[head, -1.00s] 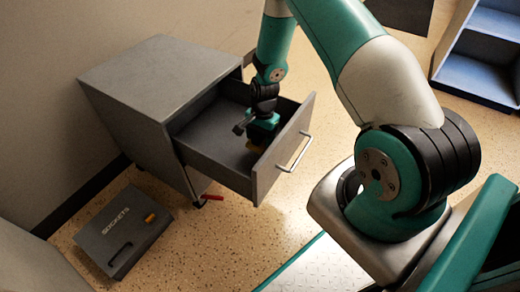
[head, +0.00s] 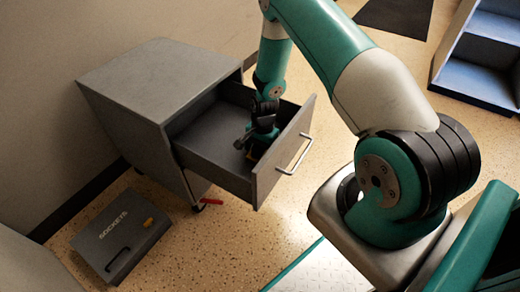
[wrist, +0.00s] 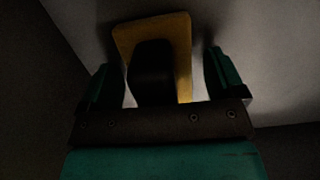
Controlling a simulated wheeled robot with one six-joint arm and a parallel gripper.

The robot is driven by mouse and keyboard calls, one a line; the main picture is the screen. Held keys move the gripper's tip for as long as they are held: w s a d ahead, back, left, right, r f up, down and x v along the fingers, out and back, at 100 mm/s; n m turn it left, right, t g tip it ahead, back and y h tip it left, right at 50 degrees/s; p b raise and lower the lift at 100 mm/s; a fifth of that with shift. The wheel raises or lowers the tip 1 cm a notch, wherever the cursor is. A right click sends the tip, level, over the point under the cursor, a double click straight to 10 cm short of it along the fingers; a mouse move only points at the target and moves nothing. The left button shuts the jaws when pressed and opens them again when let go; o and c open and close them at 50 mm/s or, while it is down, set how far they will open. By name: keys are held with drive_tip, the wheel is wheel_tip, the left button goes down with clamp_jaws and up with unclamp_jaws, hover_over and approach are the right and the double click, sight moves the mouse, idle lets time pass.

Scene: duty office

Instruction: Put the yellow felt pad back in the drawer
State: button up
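The grey drawer (head: 212,132) stands pulled out of the grey cabinet (head: 140,85). My gripper (head: 255,152) is down inside the drawer, close behind its front panel. In the wrist view, the yellow felt pad (wrist: 178,32) lies beyond my gripper (wrist: 160,62), with a dark block (wrist: 151,72) standing out from it between the fingers. The two green fingers are spread, with a gap on each side of the dark block. The pad seems to rest on the drawer floor; in the head view it is hidden by the gripper and drawer front.
The drawer front (head: 285,155) with its metal handle (head: 296,160) rises close to my gripper. A grey case marked SOCKETS (head: 120,235) lies on the floor at the lower left. A blue-grey shelf (head: 480,65) stands at the upper right. The rest of the drawer looks empty.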

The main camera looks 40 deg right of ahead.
drive_tip(key=r+p, duration=0.1)
drive_tip(key=r, duration=0.3)
drive_tip(key=d+r+p, duration=0.1)
drive_tip(key=r, duration=0.3)
drive_tip(key=r+p, duration=0.1)
drive_tip(key=r, duration=0.3)
drive_tip(key=shift+w+d+p, duration=0.15)
drive_tip(key=shift+w+p, duration=0.1)
drive_tip(key=shift+p, duration=0.15)
drive_tip(key=s+a+r+n+y, duration=0.15)
drive_tip(key=a+r+n, duration=0.25)
drive_tip(key=a+r, duration=0.4)
drive_tip(key=s+a+r+n, duration=0.2)
drive_tip(key=a+r+n, duration=0.35)
drive_tip(key=r, duration=0.55)
drive_tip(key=s+a+r+n, duration=0.5)
drive_tip(key=s+r+n, duration=0.1)
drive_tip(key=s, duration=0.3)
drive_tip(key=s+a+r+n+y, duration=0.1)
drive_tip(key=s+a+r+n, duration=0.4)
drive_tip(key=s, duration=0.5)
drive_tip(key=shift+a+r+n, duration=0.15)
drive_tip(key=shift+r+n, duration=0.2)
drive_tip(key=shift+r, duration=0.35)
